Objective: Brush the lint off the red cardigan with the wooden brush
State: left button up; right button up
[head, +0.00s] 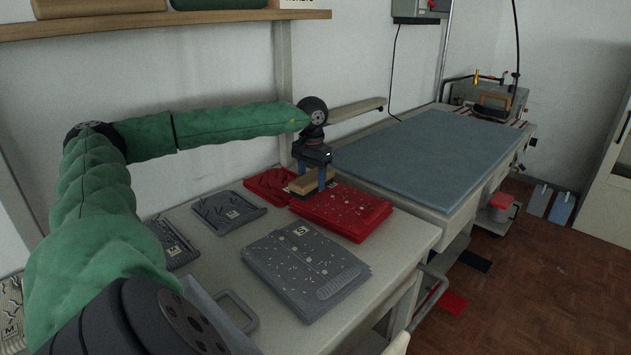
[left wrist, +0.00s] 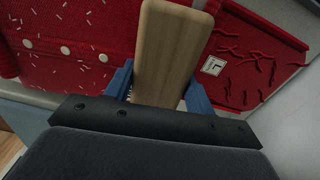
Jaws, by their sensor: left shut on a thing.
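The red cardigan (head: 345,210) lies folded on the table, with white lint specks scattered over it. It also fills the upper left of the left wrist view (left wrist: 70,45). My left gripper (head: 313,178) is shut on the wooden brush (head: 311,182), over the cardigan's left edge. In the left wrist view the brush (left wrist: 172,50) stands between the two blue fingers, with a few pale bristles showing beside it. I cannot tell whether the bristles touch the knit. My right gripper is not in view.
A grey cardigan (head: 305,265) with lint lies in front of the red one. A red tray (head: 270,185) with dark red strands is beside it, and grey trays (head: 228,212) lie to the left. A blue-topped ironing table (head: 430,155) stands behind right.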

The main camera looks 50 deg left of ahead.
pick_arm(q)
jog(key=shift+s+a, duration=0.15)
jog(key=shift+a, duration=0.25)
jog(key=shift+d, duration=0.15)
